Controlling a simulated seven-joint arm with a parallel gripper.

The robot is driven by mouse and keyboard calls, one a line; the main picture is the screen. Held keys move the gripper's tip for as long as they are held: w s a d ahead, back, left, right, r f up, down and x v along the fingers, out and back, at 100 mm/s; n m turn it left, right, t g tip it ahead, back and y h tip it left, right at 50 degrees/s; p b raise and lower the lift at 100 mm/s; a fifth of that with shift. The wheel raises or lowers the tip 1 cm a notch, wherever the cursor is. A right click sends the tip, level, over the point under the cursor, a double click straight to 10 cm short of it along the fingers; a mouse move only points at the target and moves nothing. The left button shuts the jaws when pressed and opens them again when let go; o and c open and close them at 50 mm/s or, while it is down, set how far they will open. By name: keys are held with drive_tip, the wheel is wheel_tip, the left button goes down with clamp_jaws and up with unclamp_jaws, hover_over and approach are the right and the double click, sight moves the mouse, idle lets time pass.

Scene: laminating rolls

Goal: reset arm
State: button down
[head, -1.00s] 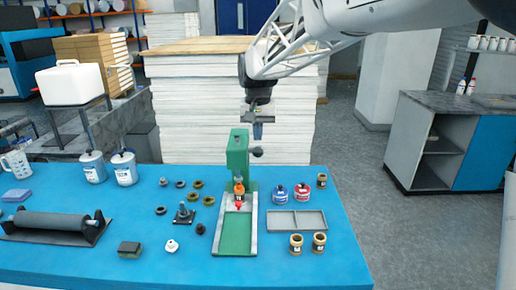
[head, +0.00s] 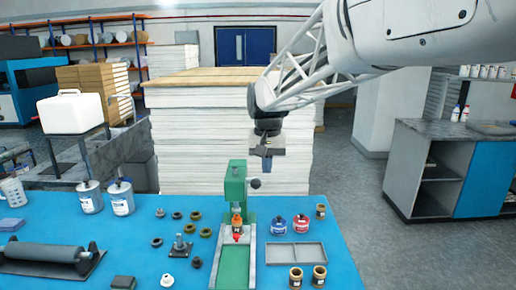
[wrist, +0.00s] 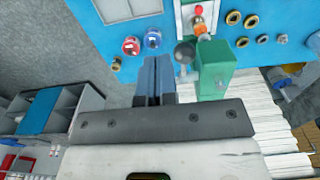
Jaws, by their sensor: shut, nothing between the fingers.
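My gripper (head: 267,166) hangs in the air in the head view, in front of the white stacked boards and just right of the green press. Its fingers are together with nothing between them. In the wrist view my gripper (wrist: 153,62) also shows shut fingers, beside the green press (wrist: 214,70). The press (head: 235,185) stands on the blue table, with its black ball knob close to the fingers in the picture.
The blue table (head: 330,262) carries a blue-labelled jar (head: 278,225), a red-labelled jar (head: 301,225), brass bushings (head: 320,276), a grey tray (head: 295,253), several dark rings and a black roller (head: 45,252). White stacked boards (head: 190,140) stand behind. Grey floor is free at right.

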drive_tip(key=s+d+f, duration=0.3)
drive_tip(key=s+d, duration=0.2)
drive_tip(key=s, duration=0.6)
drive_tip(key=s+d+f+t, duration=0.1)
drive_tip(key=s+d+f, duration=0.2)
drive_tip(key=s, duration=0.9)
drive_tip(key=s+d+f+t, duration=0.1)
drive_tip(key=s+d+f, duration=0.2)
drive_tip(key=s+d, duration=0.5)
drive_tip(key=s, duration=0.3)
drive_tip(key=shift+s, duration=0.4)
drive_tip(key=shift+d, duration=0.1)
